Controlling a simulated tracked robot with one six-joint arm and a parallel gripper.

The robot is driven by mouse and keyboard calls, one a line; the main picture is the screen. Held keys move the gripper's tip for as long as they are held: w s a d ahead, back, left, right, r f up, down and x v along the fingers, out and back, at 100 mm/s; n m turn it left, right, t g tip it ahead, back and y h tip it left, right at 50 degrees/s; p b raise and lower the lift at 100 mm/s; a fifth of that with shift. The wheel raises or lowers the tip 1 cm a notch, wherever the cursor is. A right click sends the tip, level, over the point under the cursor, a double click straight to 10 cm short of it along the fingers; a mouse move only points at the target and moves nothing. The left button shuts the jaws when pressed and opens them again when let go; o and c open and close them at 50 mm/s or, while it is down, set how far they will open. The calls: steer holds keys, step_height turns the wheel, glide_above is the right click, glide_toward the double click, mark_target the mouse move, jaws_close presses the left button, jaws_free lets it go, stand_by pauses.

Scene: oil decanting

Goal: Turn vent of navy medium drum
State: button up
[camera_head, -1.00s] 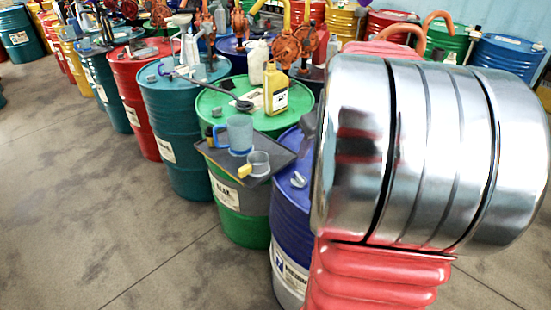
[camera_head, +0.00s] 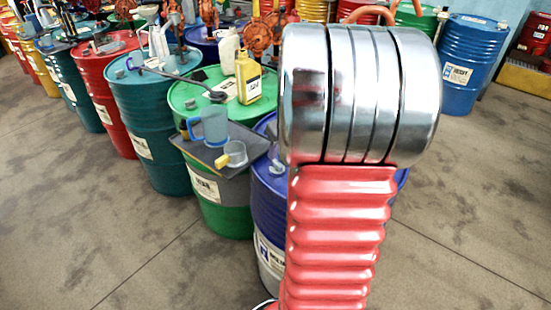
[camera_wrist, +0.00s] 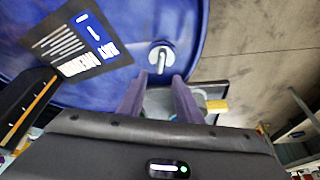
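The navy drum (camera_head: 267,208) stands in the middle of the head view, partly hidden behind my red and silver arm. Its blue lid (camera_wrist: 128,88) fills the upper left of the wrist view. A small grey vent (camera_wrist: 161,56) with a handle sits on the lid near its edge; a grey fitting also shows on the lid in the head view (camera_head: 277,167). My gripper (camera_wrist: 158,80) shows only in the wrist view. Its two fingers are apart with nothing between them, and their tips lie just below the vent in the picture. Whether they touch it I cannot tell.
A dark tray (camera_head: 200,153) with a blue mug (camera_head: 212,125) and a small yellow-handled cup (camera_head: 233,154) overhangs beside the green drum (camera_head: 222,215). A dark label card (camera_wrist: 82,38) lies on the navy lid. Bare floor lies left and right of the drum row.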

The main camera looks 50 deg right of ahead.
mark_target(275, 161)
steer(key=shift+x, duration=2.75)
steer(key=shift+c, duration=0.4)
jaws_close()
steer(key=shift+a, duration=0.15)
